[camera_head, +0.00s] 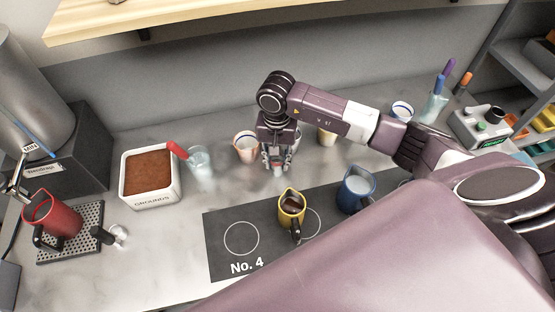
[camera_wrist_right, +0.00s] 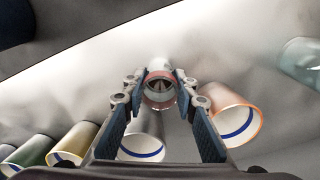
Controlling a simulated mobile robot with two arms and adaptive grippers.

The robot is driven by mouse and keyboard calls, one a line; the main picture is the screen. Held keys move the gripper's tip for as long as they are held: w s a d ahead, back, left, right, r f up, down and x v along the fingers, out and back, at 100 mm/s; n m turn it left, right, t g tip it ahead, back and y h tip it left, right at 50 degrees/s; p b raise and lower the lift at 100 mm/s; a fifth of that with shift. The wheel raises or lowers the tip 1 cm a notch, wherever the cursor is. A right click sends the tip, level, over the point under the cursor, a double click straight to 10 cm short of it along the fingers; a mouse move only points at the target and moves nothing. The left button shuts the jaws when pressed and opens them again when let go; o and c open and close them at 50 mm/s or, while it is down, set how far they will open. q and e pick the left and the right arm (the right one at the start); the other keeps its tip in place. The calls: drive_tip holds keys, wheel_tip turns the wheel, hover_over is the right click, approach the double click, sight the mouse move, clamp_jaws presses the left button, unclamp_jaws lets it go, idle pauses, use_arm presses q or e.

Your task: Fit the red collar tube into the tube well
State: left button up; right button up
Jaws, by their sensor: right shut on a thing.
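My right gripper (camera_head: 274,163) points down over the counter, left of the middle of the head view. In the right wrist view the same gripper (camera_wrist_right: 160,92) is shut on the red collar tube (camera_wrist_right: 160,106), whose reddish ring and dark open mouth show between the fingertips. In the head view the fingers hide most of the tube; only a pale bit shows under them. I cannot tell whether it touches the counter. I cannot pick out the tube well in either view. My left gripper is out of view.
An orange-rimmed cup (camera_head: 246,148) stands close left of the gripper. A yellow pitcher (camera_head: 291,205) and a blue pitcher (camera_head: 357,187) stand in front on the dark mat (camera_head: 222,262). A grounds bin (camera_head: 151,200) and a glass (camera_head: 200,167) are left.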

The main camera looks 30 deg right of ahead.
drive_tip(key=o, duration=0.8)
drive_tip(key=shift+f, duration=0.1)
drive_tip(key=shift+o, duration=2)
drive_tip(key=shift+r+p, duration=0.25)
drive_tip(key=shift+p, duration=0.05)
drive_tip(key=shift+w+r, duration=0.1)
drive_tip(key=shift+r, duration=0.2)
drive_tip(key=shift+o, duration=0.2)
wheel_tip(320, 180, up, 11)
drive_tip(key=b, duration=0.3)
drive_tip(key=shift+f+b, duration=0.15)
drive_tip(key=shift+b, duration=0.2)
drive_tip(key=shift+o, duration=0.2)
wheel_tip(320, 180, down, 12)
drive_tip(key=m+b, duration=0.2)
drive_tip(key=m, duration=0.7)
drive_tip(key=shift+b, duration=0.3)
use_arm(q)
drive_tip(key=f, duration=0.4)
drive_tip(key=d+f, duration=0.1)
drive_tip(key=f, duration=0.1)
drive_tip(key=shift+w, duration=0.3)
use_arm(e)
drive_tip(key=shift+f, duration=0.45)
